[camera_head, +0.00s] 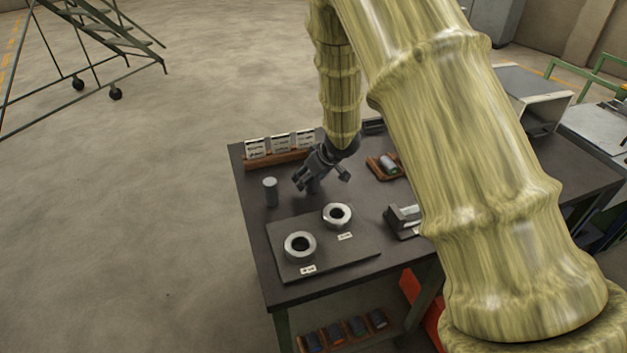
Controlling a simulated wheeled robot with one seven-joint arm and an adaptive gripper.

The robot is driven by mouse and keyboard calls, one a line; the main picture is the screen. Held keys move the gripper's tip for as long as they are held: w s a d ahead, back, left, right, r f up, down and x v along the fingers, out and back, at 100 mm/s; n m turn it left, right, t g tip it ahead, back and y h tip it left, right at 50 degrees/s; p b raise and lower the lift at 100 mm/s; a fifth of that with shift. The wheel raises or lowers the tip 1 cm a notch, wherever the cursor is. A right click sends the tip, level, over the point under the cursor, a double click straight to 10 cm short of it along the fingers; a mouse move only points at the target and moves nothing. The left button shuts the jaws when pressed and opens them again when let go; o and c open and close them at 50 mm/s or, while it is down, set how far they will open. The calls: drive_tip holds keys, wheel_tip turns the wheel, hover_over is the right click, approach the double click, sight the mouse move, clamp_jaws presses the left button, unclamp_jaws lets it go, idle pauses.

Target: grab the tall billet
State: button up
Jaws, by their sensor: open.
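A grey upright cylindrical billet (270,191) stands on the dark table near its left edge. A second grey cylinder (314,187) shows under my gripper (322,180), partly hidden by it. I cannot tell which of the two is taller. My gripper is open and points down, with its fingers spread on either side of the second cylinder in this view. The fingers do not visibly close on anything. Whether they touch that cylinder cannot be told.
Two metal rings (300,245) (338,214) lie on a dark plate (350,256) with small labels. Label cards (281,144) stand in a wooden holder at the back. A wooden tray (376,168) and a metal block (402,221) sit to the right. My arm hides the table's middle right.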

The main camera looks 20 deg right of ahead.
drive_tip(key=shift+w+f, duration=0.1)
drive_tip(key=shift+c, duration=1)
clamp_jaws()
drive_tip(key=shift+r, duration=0.2)
